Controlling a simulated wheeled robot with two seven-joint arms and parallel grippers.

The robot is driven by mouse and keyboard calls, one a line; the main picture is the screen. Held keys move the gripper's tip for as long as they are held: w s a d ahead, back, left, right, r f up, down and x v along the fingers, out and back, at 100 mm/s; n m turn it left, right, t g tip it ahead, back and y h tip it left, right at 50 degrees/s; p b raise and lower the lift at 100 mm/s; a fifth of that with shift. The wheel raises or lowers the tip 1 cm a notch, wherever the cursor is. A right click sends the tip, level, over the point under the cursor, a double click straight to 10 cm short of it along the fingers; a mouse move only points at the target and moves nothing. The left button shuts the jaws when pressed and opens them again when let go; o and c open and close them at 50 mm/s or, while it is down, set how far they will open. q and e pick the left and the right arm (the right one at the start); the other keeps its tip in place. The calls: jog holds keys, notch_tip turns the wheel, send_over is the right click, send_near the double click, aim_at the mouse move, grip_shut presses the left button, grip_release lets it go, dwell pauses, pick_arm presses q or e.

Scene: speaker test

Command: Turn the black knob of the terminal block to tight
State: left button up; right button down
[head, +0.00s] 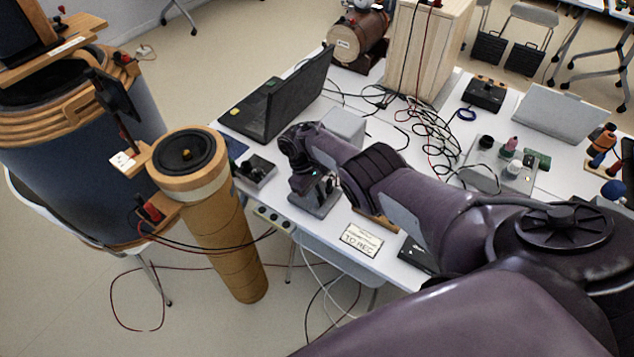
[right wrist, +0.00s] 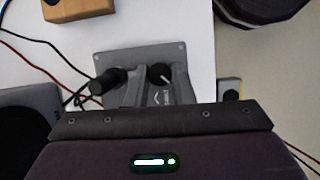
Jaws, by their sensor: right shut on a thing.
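The terminal block (head: 318,204) is a grey unit near the front edge of the white table. In the right wrist view its grey plate (right wrist: 105,58) shows two black parts side by side. The black knob (right wrist: 160,71) with a pale pointer line is on the right, and a taller black post (right wrist: 107,80) stands on the left. My right gripper (right wrist: 157,80) reaches down over the plate with its grey fingers on either side of the knob, shut on it. In the head view the gripper (head: 313,184) hides most of the knob. My left gripper is not in view.
A grey box with black knobs (head: 254,170) and an open laptop (head: 283,98) stand to the left. A wooden block (right wrist: 78,8) and a paper sign (head: 362,239) lie nearby. Loose cables (head: 410,115) cover the table's middle. A cardboard-coloured tube (head: 222,245) stands beyond the table edge.

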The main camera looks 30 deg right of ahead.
jog(key=m+y, duration=0.1)
jog(key=m, duration=0.3)
jog(key=shift+d+m+y, duration=0.15)
jog(key=shift+m+y, duration=0.15)
jog(key=shift+y, duration=0.1)
jog(key=shift+d+m+y, duration=0.1)
jog(key=shift+m+y, duration=0.6)
jog(key=shift+m, duration=1.3)
jog(key=c, duration=1.2)
grip_release()
jog(key=shift+c, duration=0.2)
jog(key=p+v, duration=0.1)
jog(key=v, duration=0.6)
jog(key=shift+r, duration=0.35)
